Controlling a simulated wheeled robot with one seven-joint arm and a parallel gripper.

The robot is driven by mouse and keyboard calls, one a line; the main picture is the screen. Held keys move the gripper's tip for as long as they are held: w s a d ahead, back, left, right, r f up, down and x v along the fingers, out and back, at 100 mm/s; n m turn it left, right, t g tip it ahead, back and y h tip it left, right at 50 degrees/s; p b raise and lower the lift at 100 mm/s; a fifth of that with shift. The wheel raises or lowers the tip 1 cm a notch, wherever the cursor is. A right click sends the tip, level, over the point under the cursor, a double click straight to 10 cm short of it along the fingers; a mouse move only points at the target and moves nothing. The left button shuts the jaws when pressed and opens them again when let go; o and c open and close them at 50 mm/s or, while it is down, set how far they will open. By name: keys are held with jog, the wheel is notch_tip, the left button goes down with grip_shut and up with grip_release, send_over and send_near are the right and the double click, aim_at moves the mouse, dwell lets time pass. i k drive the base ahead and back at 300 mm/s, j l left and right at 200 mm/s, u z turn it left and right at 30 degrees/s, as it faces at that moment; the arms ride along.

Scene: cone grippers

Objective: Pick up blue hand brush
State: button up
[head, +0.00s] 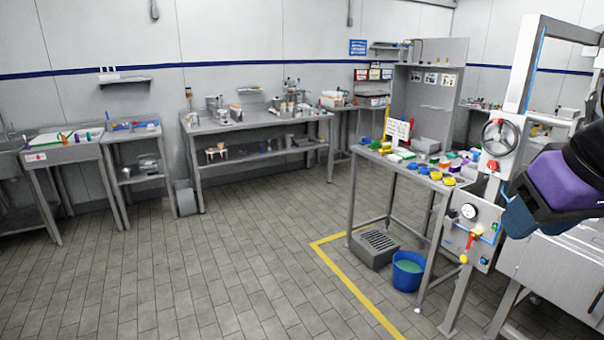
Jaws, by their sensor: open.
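I cannot make out a blue hand brush for certain. Small blue items (395,158) lie among yellow and green ones on the steel table (366,160) at centre right. Other small blue pieces (122,126) lie on a low bench at the left, too small to identify. My arm, with black, purple and dark blue parts, shows at the right edge. No gripper fingers can be made out.
A blue bucket (408,270) and a grey grated box (375,247) stand on the floor under the steel table. A frame with a handwheel (497,138) stands right of it. A yellow floor line (345,277) runs in front. The tiled floor at left is clear.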

aim_at(365, 142)
jog(key=i, duration=3.8)
jog(key=i+z, duration=0.25)
jog(key=i, duration=0.2)
jog(key=i+j+z, duration=0.2)
jog(key=i, duration=0.3)
